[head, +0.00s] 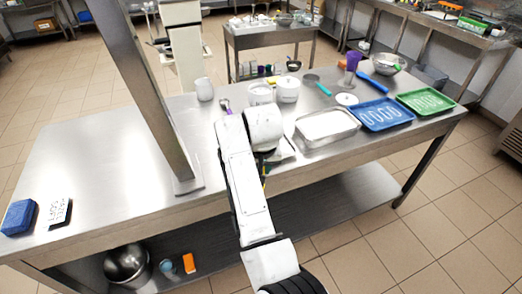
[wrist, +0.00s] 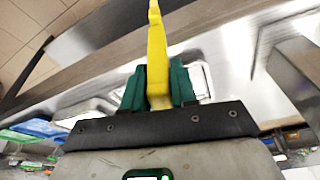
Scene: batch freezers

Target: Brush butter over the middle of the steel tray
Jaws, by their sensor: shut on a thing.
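The steel tray (head: 312,141), a shallow rectangular pan with a pale, whitish inside, sits on the steel table right of my arm. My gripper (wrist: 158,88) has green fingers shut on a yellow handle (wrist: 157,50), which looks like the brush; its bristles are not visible. In the head view my arm hides the gripper, and only a yellow sliver shows near the table's front edge, left of the tray. Two white pots, one (head: 260,95) and another (head: 288,90), stand behind the tray; I cannot tell whether either holds butter.
A blue tray (head: 396,123) and a green tray (head: 426,108) lie right of the steel tray. A white jug (head: 204,89) stands at the back. A steel post (head: 150,90) rises from the table left of my arm. A blue block (head: 18,217) lies far left. The left tabletop is mostly clear.

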